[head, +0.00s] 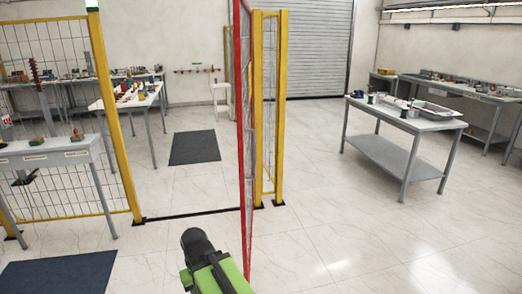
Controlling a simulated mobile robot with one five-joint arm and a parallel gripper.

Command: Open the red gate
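The red gate (243,130) has a red frame with mesh. It is seen almost edge-on in the head view, standing swung out of the fence line toward me. The doorway between the left yellow post (117,110) and the right yellow posts (279,110) is clear, with a dark strip (190,214) across the floor. My green and black arm end (212,262) is at the bottom centre, just left of the gate's lower part in the picture. Its fingers cannot be made out, and whether it touches the gate cannot be told.
A mesh fence (55,120) runs left of the doorway, with a labelled table (45,153) in front. A dark blue mat (58,274) lies at lower left. A grey mat (195,147) lies beyond the doorway. A grey table (405,152) stands at right. The floor at lower right is free.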

